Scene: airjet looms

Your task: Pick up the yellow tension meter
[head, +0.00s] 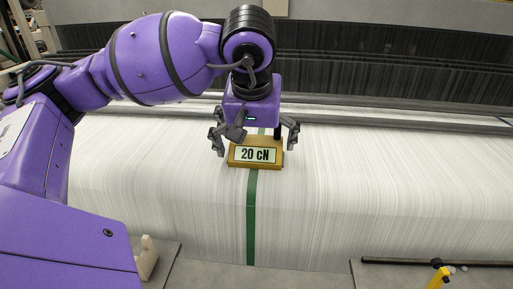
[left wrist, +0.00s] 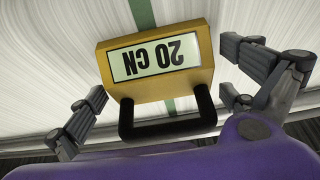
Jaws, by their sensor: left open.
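The yellow tension meter (head: 256,153) rests on the white warp sheet (head: 360,190), over a green stripe (head: 252,210). Its display reads 20 cN. In the left wrist view the meter (left wrist: 155,60) appears upside down, with a black handle (left wrist: 168,127) on the side toward my gripper. My left gripper (head: 255,142) is open, just behind and above the meter in the head view. Its fingers are spread to both sides of the meter and handle, and they look apart from it. In the left wrist view the left gripper (left wrist: 165,105) holds nothing. My right gripper is not in view.
Dark loom bars (head: 400,103) run across behind the sheet. A black rod (head: 435,262) and a yellow object (head: 438,277) are at the front right. A pale bracket (head: 147,258) stands at the front left. The sheet right of the meter is clear.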

